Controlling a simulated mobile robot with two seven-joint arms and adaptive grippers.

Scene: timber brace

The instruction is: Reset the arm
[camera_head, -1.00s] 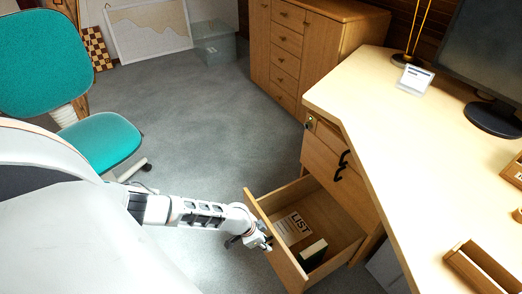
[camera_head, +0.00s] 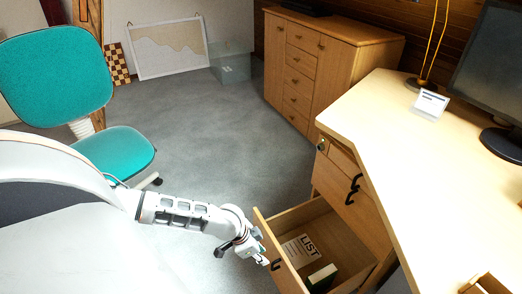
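My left arm comes in from the left, and its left gripper (camera_head: 254,251) is just outside the wooden front of the open lower drawer (camera_head: 284,264). The drawer's dark handle (camera_head: 275,265) shows just right of the gripper. The gripper seems clear of the handle, but the gap is too small to judge. Its fingers are small and partly hidden, so I cannot tell whether they are open. My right gripper is not in view.
The drawer holds a paper marked LIST (camera_head: 300,250) and a dark green book (camera_head: 322,278). The desk (camera_head: 420,170) is at right. A teal chair (camera_head: 115,150) is at left, a wooden cabinet (camera_head: 335,60) behind. Grey floor (camera_head: 215,130) between them is clear.

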